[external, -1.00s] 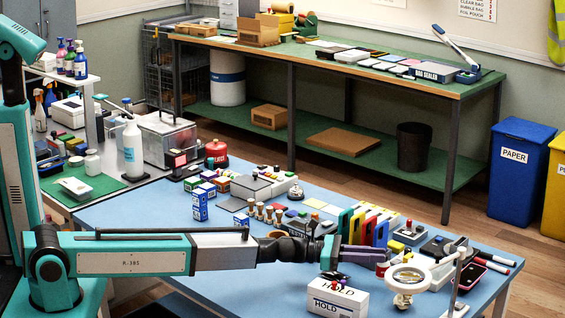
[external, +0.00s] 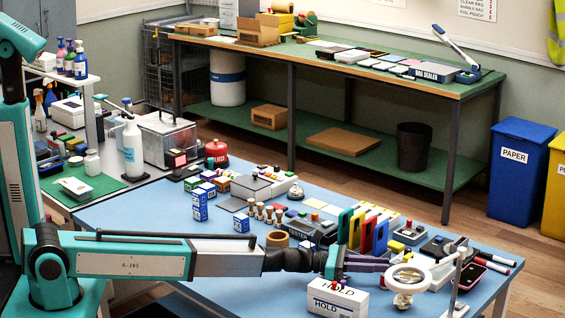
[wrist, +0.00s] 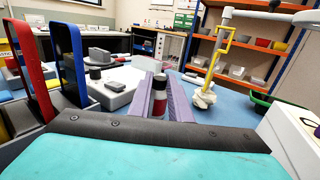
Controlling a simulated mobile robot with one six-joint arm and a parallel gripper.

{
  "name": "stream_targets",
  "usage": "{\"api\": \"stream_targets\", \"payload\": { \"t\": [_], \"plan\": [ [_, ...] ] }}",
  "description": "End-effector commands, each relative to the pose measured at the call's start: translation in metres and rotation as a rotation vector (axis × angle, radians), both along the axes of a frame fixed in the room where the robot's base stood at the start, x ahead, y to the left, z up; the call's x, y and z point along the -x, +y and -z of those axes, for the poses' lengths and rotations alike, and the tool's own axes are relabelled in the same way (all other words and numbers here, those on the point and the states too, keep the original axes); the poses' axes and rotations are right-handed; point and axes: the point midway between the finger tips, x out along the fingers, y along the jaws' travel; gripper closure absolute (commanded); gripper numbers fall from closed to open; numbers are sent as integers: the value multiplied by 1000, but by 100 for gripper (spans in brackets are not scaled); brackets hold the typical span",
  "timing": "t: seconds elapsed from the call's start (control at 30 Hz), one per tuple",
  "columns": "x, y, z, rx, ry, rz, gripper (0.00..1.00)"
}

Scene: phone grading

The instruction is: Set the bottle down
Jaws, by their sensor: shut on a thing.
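In the wrist view a small bottle (wrist: 158,104) with a dark cap and a red-and-white label stands upright between the two purple fingers of my gripper (wrist: 160,100). The fingers are shut on it. In the external view my gripper (external: 388,263) reaches right, low over the blue table (external: 150,220), just left of the white magnifier lamp. The bottle is not clear in that view. I cannot tell whether its base touches the table.
The magnifier lamp (external: 408,283) stands close right of my gripper. A white HOLD box (external: 337,298) is in front. Upright coloured holders (external: 366,232) stand behind, beside a grey device (external: 408,235). A phone in a red tray (external: 470,277) lies at the right.

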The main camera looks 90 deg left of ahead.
Motion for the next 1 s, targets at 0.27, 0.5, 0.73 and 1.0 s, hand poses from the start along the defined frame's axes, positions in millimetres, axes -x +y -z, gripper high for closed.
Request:
{"api": "stream_targets", "payload": {
  "t": [0.27,0.5,0.73,1.0],
  "plan": [
    [0,0,1,0,0,0,64],
    [0,0,0,0,0,0,64],
    [0,0,0,0,0,0,64],
    [27,5,2,0,0,-1,64]
  ]
}}
